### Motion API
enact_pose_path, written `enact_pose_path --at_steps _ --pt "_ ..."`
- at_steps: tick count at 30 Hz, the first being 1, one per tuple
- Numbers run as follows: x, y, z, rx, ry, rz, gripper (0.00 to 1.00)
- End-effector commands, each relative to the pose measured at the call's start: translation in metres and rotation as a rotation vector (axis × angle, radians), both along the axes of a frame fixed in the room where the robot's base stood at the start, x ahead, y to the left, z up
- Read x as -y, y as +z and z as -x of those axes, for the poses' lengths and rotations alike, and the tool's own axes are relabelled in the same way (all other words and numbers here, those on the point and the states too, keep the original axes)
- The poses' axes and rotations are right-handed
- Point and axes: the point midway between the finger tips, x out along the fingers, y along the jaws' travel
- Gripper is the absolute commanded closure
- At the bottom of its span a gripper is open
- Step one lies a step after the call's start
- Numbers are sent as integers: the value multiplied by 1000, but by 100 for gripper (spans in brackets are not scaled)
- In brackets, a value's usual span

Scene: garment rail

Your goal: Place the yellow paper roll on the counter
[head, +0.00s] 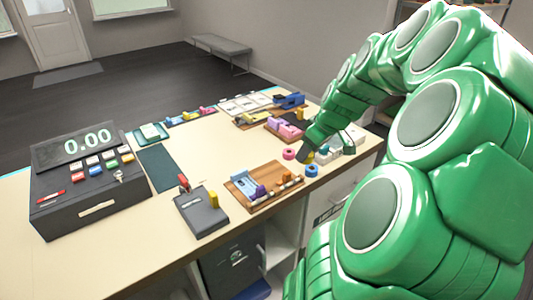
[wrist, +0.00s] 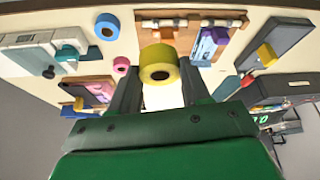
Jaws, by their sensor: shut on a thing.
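The yellow paper roll (wrist: 158,64) is between the two fingers of my gripper (wrist: 158,76) in the wrist view, its round end with a dark core facing the camera. The gripper is shut on it. In the head view my gripper (head: 307,152) is at the counter's right part, and only a bit of the yellow roll (head: 309,159) shows below it. I cannot tell whether the roll touches the counter (head: 130,225). A blue roll (head: 312,171) and a pink roll (head: 289,154) stand close by on the counter.
A wooden tray (head: 268,201) with small items lies just left of the gripper. A grey card terminal (head: 203,212) and a black cash register (head: 85,185) stand further left. Pink and white items crowd the counter behind. Bare counter shows between the tray and the dark mat (head: 158,168).

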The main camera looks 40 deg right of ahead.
Motion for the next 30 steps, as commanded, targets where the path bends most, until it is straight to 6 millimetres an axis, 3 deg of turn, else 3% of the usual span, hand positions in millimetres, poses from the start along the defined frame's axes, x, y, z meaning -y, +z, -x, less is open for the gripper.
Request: enact_pose_path --at_steps 23,30 --pt "54 -38 -65 -1 -1 -1 87" --pt "68 -62 -83 -1 0 -1 87"
